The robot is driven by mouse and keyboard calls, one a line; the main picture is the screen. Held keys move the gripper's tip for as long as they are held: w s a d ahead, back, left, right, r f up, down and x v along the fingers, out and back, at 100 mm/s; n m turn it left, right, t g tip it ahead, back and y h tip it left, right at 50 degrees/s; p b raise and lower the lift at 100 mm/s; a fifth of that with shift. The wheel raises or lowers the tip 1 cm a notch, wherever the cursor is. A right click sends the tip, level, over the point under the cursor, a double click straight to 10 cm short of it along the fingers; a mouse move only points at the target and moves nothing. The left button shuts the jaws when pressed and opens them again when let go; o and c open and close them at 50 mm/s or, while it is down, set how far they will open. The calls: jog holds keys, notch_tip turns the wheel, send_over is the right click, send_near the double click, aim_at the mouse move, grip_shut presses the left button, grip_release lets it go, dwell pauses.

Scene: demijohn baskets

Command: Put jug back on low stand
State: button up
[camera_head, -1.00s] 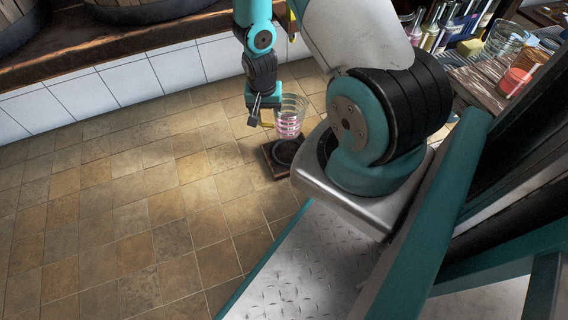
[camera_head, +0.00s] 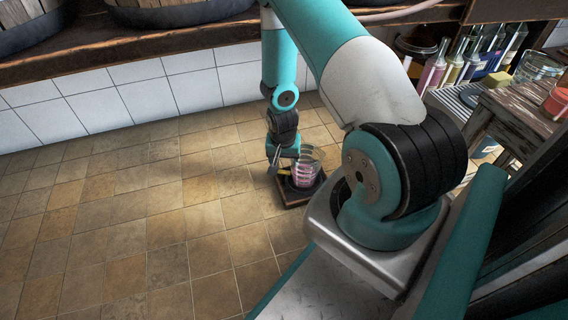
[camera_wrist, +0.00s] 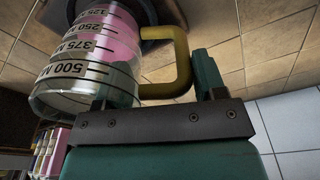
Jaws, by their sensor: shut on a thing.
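The jug (camera_head: 305,172) is clear, with black measuring marks, pink liquid inside and a yellow handle. It appears upright in the head view, at the low stand (camera_head: 291,201), a dark square board with a round dark top on the floor. My gripper (camera_head: 279,168) is shut on the handle from the left side. In the wrist view the jug (camera_wrist: 88,62) fills the left, its yellow handle (camera_wrist: 181,62) beside my gripper's jaw. The dark stand (camera_wrist: 160,14) shows behind the jug's base. I cannot tell whether the base touches it.
Tiled floor (camera_head: 150,215) is free left of the stand. A wooden ledge (camera_head: 190,38) with large barrels runs along the back above white tiles. At right stand a wooden table (camera_head: 515,108) and several coloured bottles (camera_head: 465,60).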

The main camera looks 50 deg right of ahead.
jog(key=shift+f, duration=0.15)
jog(key=o, duration=1.4)
